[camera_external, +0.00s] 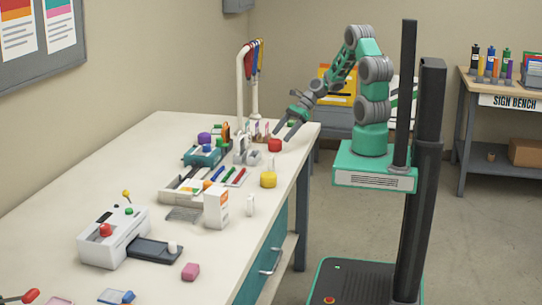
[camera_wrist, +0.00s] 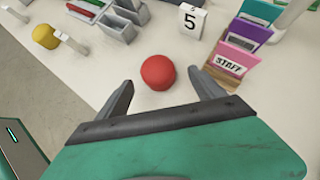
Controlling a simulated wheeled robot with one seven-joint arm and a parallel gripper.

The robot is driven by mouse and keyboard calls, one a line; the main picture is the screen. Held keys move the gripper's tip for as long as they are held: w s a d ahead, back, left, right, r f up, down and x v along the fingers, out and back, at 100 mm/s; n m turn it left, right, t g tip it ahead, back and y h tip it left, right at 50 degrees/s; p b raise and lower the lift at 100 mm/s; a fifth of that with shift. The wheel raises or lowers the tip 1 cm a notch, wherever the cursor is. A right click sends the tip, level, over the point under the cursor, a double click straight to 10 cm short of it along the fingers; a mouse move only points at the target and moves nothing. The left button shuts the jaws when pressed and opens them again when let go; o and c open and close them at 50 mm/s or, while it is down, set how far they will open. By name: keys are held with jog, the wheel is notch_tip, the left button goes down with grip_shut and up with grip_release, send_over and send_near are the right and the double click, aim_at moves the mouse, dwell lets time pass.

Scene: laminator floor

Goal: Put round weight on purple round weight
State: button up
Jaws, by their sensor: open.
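A red round weight (camera_external: 275,145) sits on the white table near its far right edge. It also shows in the wrist view (camera_wrist: 158,72), between and just beyond my fingertips. The purple round weight (camera_external: 204,138) is farther left, at the teal item near the table's back; I cannot tell exactly what it rests on. It is not visible in the wrist view. My gripper (camera_external: 284,131) is open and empty, pointing down just above the red weight. Its fingers (camera_wrist: 161,79) are spread wide to either side of the weight, and no contact shows.
A yellow weight (camera_external: 268,180), a pen tray (camera_external: 230,178) and a hook stand (camera_external: 241,85) are nearby. The white table (camera_external: 150,170) is bare at left.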

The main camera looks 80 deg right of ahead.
aim_at(275, 142)
jog(key=x, duration=0.5)
jog(key=shift+w+a+f, duration=0.1)
jog(key=shift+a, duration=0.3)
grip_shut()
dwell(0.4)
